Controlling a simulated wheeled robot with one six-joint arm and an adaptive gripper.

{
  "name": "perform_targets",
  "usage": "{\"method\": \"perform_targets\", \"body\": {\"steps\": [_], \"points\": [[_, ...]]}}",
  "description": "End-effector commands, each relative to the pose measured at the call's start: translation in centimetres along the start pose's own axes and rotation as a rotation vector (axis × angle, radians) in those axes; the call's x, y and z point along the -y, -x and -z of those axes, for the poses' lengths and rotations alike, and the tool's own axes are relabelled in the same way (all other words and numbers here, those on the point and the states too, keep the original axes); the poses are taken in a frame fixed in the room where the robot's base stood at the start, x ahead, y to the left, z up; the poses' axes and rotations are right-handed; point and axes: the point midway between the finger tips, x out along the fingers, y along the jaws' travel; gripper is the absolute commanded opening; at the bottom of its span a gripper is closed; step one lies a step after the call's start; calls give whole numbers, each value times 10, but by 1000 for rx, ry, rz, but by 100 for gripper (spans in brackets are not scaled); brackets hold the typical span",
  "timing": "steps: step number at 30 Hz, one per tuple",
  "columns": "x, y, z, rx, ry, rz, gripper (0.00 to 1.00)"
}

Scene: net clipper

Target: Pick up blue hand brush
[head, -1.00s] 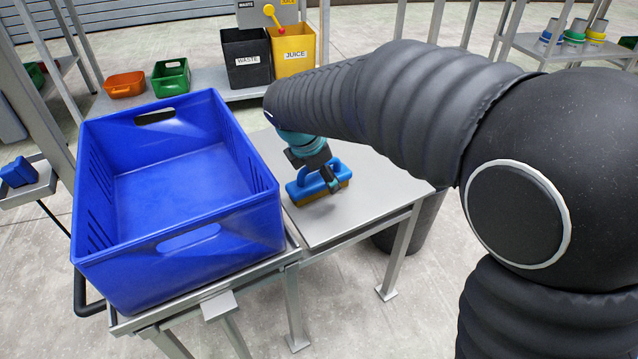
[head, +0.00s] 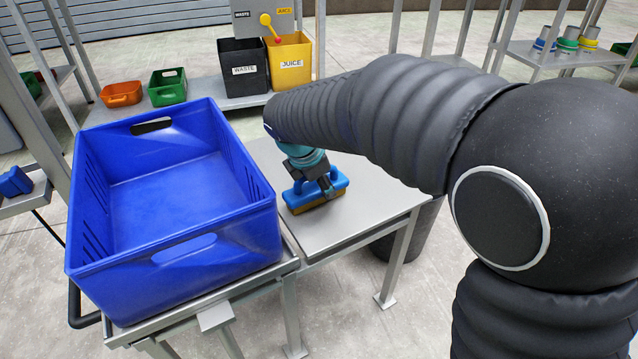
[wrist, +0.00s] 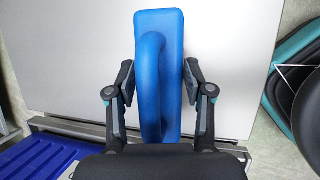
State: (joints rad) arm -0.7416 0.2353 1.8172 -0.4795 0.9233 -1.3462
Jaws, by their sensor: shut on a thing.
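The blue hand brush (head: 338,184) has a blue body with a raised loop handle and brown bristles below. It is on or just above the grey metal table at the left part of its top; I cannot tell if the bristles touch. In the wrist view the brush (wrist: 172,30) stands lengthwise in the middle, its handle between the two fingers. My gripper (wrist: 160,92) is shut on the brush, one finger at each side. In the head view my gripper (head: 326,187) reaches down onto the brush from above, and it hides part of the handle.
A large empty blue crate (head: 240,249) stands left of the brush. The grey table (head: 350,225) is otherwise clear. Behind are a black waste bin (head: 243,70) and a yellow juice bin (head: 291,65). A dark round bin (head: 412,235) stands under the table's right side.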

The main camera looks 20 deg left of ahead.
Motion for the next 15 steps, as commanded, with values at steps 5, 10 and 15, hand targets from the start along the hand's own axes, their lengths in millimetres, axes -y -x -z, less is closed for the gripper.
{"method": "perform_targets", "body": {"steps": [5, 10, 15], "points": [[-4, 17, -7, 1, -1, -4, 11], [-4, 41, -20, 0, -3, -4, 11], [25, 60, -46, 2, -6, -4, 11]]}}
